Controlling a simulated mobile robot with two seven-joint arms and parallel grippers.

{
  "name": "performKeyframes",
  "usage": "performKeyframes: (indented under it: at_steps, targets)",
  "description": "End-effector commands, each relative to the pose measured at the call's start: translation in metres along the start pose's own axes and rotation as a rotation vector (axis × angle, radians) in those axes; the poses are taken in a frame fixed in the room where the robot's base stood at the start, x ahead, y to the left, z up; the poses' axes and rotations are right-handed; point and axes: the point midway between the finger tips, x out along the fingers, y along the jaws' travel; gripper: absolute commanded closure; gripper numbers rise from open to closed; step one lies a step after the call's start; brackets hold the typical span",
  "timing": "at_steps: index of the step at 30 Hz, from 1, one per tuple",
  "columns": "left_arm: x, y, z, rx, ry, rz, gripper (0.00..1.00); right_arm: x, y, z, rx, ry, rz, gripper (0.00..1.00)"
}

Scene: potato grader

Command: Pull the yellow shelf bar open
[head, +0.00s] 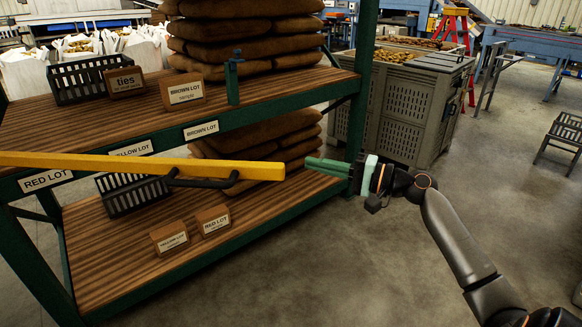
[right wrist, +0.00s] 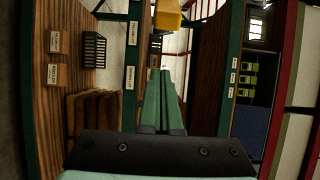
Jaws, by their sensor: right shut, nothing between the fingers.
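The yellow shelf bar (head: 120,163) runs from the left edge across the front of the green-framed shelf (head: 262,118). A black handle (head: 205,182) sits along its lower side near the right end. My right gripper (head: 308,163) comes in from the right with its green fingers together, empty. Its tips appear just right of the bar's free end, with a small gap in the picture. In the right wrist view, the shut fingers (right wrist: 165,76) point toward the yellow bar's end (right wrist: 167,14), which shows at the top. My left gripper is not in view.
The shelf holds brown sacks (head: 245,45), black baskets (head: 92,78) and lot signs (head: 183,92). A green post (head: 364,65) stands behind my right gripper. A grey potato crate (head: 400,105) stands behind.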

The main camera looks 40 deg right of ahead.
Motion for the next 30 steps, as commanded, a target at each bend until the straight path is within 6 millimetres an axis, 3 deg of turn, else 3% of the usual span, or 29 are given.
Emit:
performKeyframes:
  at_steps: [12,21,30]
  targets:
    - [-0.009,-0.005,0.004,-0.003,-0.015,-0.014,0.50,0.064,-0.002,0.000,-0.002,0.001,-0.001,1.00]
    - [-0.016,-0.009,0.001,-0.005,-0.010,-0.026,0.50,0.051,0.000,0.028,-0.002,0.002,0.003,1.00]
    - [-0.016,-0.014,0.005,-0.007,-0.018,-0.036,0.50,0.047,0.001,0.038,-0.002,0.003,0.002,1.00]
